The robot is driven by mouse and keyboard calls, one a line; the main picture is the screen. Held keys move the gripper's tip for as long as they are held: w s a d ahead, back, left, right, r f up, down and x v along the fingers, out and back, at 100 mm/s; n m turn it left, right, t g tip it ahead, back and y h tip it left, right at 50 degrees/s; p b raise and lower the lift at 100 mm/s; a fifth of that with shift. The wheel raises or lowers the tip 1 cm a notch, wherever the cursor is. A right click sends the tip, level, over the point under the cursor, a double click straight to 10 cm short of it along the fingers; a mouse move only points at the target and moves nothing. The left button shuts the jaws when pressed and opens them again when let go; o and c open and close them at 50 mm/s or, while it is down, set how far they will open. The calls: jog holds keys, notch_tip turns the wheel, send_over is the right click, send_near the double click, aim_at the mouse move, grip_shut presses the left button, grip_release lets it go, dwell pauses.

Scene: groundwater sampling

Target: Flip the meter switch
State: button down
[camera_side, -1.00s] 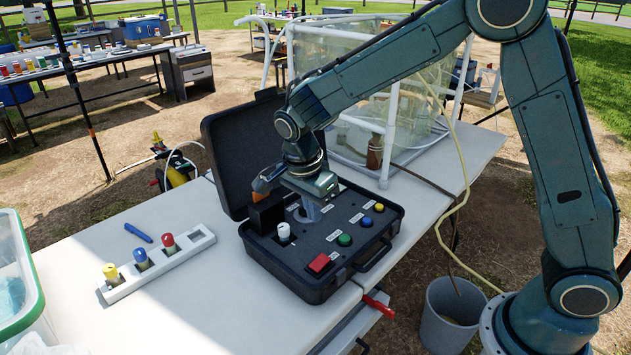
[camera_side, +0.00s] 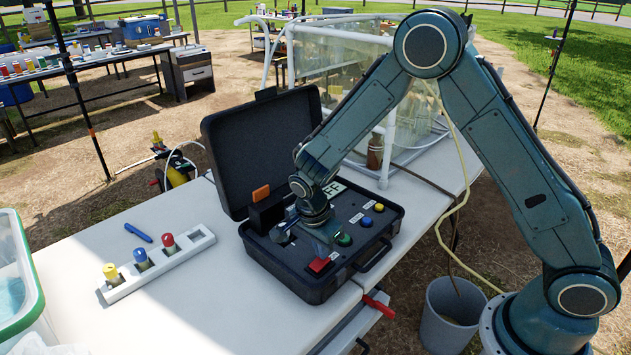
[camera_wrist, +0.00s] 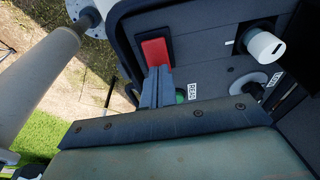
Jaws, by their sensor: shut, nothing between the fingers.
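The meter is an open black case (camera_side: 300,290) on the white table. Its red rocker switch (camera_side: 319,266) is at the panel's front corner. It also shows in the wrist view (camera_wrist: 156,52), at the fingertips' far end. My gripper (camera_wrist: 157,75) is shut and empty, its tips at the switch's near edge; I cannot tell whether they touch it. In the side view my gripper body hangs low over the panel, just behind the switch, and the fingers are hard to make out.
A white knob (camera_wrist: 264,44), green button (camera_side: 344,239), blue button (camera_side: 366,221) and yellow button (camera_side: 379,208) share the panel. The raised lid (camera_side: 262,140) stands behind. A rack (camera_side: 200,243) with capped vials is left. A bucket (camera_side: 452,315) stands on the ground.

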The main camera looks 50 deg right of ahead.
jog(key=shift+d+f, duration=0.1)
jog(key=shift+f, duration=0.25)
jog(key=shift+d+f, duration=0.1)
jog(key=shift+d+f+y, duration=0.1)
jog(key=shift+f+y, duration=0.05)
jog(key=shift+y, duration=0.25)
jog(key=shift+a+f, duration=0.1)
jog(key=shift+a, duration=0.1)
jog(key=shift+s+a, duration=0.1)
jog(key=shift+a, duration=0.7)
